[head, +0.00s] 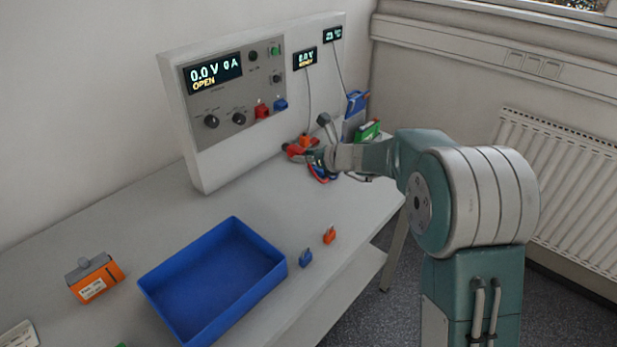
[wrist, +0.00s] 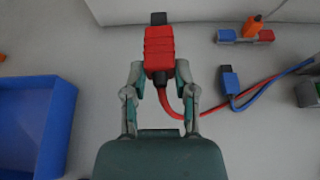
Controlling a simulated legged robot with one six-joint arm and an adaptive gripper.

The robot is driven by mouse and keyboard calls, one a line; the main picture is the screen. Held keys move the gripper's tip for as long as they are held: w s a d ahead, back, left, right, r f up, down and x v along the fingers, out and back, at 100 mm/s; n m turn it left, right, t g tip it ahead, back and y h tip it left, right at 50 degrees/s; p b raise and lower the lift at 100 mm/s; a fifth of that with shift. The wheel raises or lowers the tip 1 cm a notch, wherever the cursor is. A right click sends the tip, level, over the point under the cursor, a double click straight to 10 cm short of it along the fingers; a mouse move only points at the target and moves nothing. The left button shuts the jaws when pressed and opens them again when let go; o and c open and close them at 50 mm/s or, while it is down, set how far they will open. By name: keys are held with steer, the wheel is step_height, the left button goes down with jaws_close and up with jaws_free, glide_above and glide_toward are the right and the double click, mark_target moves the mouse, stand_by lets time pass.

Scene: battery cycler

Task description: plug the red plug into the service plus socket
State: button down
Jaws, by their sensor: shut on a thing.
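My gripper (wrist: 158,75) is shut on the red plug (wrist: 158,45), a ribbed red block with a dark tip, held pointing away from the wrist. Its red cable (wrist: 171,105) curves back to the right. In the head view the gripper (head: 308,155) is low over the far part of the bench, with the red plug (head: 292,150) partly hidden. A blue plug (wrist: 229,80) with a blue cable lies right of it in the wrist view. A small block with blue and red ends (wrist: 243,36) carries an orange piece. No service label is readable.
The cycler panel (head: 225,125) shows 0.0 V, 0 A and OPEN, with red (head: 262,110) and blue (head: 280,104) connectors. A blue tray (head: 212,275), orange box (head: 95,278) and small orange (head: 329,235) and blue (head: 306,257) pieces are on the bench.

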steer(key=w+a+r, duration=0.1)
steer(key=w+a, duration=0.2)
steer(key=w, duration=0.3)
steer(key=w+a+r, duration=0.1)
steer(key=w+a, duration=0.2)
steer(key=w, duration=0.3)
steer(key=shift+w+r, duration=0.2)
steer(key=shift+r, duration=0.05)
steer(key=shift+w+a+r, duration=0.1)
steer(key=shift+w+a, duration=0.35)
steer(key=shift+a, duration=0.2)
steer(key=shift+w+a, duration=0.45)
steer(key=shift+a, duration=0.15)
stand_by(3.4)
steer(key=shift+c, duration=1.7)
jaws_free()
steer(key=shift+d, duration=0.1)
